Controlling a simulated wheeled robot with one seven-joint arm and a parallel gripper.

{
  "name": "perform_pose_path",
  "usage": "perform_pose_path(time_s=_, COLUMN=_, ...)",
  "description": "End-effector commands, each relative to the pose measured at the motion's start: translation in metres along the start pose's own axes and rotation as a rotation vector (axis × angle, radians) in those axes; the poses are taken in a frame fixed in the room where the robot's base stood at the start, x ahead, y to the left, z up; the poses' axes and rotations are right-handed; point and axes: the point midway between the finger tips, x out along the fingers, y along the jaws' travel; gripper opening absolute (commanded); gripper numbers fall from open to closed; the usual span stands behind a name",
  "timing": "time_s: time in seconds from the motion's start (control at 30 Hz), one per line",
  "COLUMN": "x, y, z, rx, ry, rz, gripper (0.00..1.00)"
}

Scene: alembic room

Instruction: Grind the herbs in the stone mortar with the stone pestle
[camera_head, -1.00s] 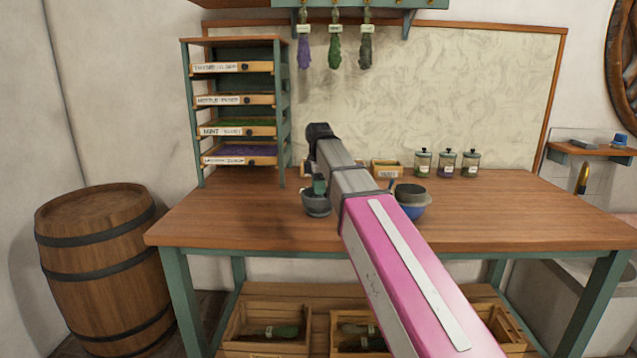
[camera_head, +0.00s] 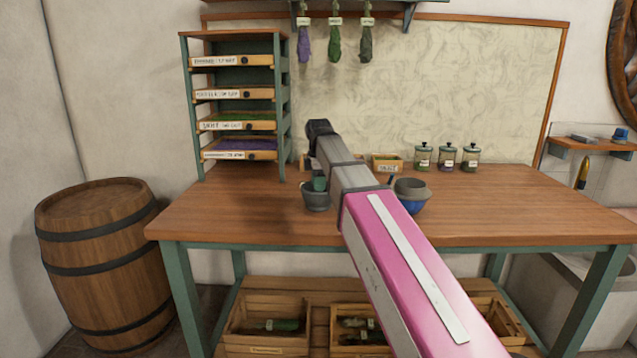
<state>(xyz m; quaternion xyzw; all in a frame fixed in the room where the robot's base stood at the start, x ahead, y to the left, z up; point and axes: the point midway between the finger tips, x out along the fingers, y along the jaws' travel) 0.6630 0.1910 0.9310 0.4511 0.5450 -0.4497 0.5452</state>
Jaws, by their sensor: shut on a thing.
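The dark grey stone mortar (camera_head: 316,201) stands on the wooden table, left of my arm. My gripper (camera_head: 319,183) is mostly hidden by my own arm.
A drawer rack (camera_head: 284,110) with labelled trays stands at the table's back left. Three lidded jars (camera_head: 447,158) and small wooden boxes (camera_head: 386,164) stand along the back. A barrel (camera_head: 105,265) is left of the table (camera_head: 530,215). The table's right side is clear.

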Motion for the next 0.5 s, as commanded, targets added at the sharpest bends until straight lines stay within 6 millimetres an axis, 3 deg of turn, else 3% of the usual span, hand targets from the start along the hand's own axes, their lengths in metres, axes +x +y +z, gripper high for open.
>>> perform_pose_path(time_s=0.13, x=-0.0003, y=0.0000, z=0.0000, rx=0.000, ry=0.000, rz=0.000, gripper=0.00)
perform_pose_path(time_s=0.17, x=-0.0003, y=0.0000, z=0.0000, rx=0.000, ry=0.000, rz=0.000, gripper=0.39)
perform_pose_path(time_s=0.23, x=-0.0003, y=0.0000, z=0.0000, rx=0.000, ry=0.000, rz=0.000, gripper=0.62)
perform_pose_path(time_s=0.5, x=-0.0004, y=0.0000, z=0.0000, rx=0.000, ry=0.000, rz=0.000, gripper=0.62)
